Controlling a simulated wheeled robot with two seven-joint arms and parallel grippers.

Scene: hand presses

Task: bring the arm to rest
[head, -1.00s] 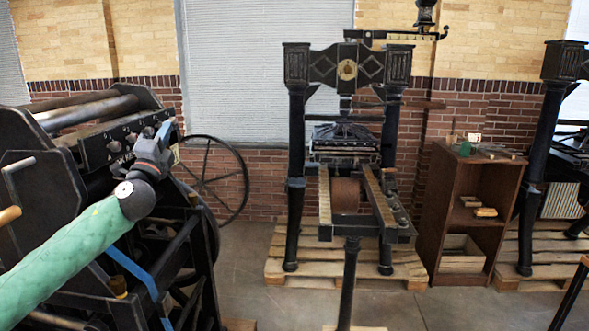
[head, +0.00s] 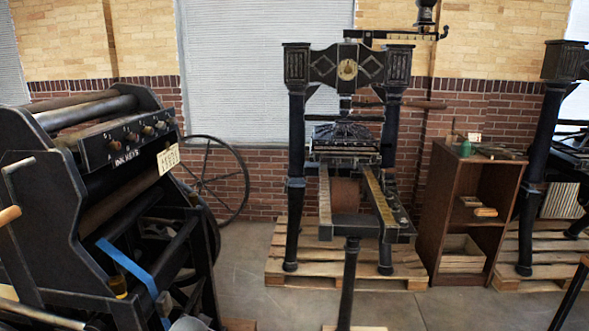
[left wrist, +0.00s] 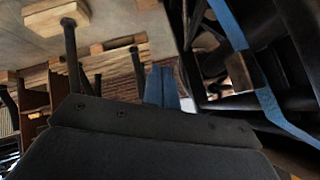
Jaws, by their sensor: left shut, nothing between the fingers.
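My left gripper shows in the left wrist view, its two blue fingertips (left wrist: 162,87) together with nothing between them. In the head view the left arm no longer covers the press at the left; only a small grey rounded shape shows at the bottom edge, and I cannot tell which part it is. The black press with the ink keys (head: 128,141) stands at the left, its row of knobs and label uncovered. The gripper is apart from it. My right gripper is in neither view.
A blue strap (head: 128,262) hangs on the left press and also shows in the wrist view (left wrist: 228,22). A tall black hand press (head: 297,150) stands on a pallet in the middle. A brown wooden cabinet (head: 438,210) stands right of it. Bare floor (head: 245,270) lies between the presses.

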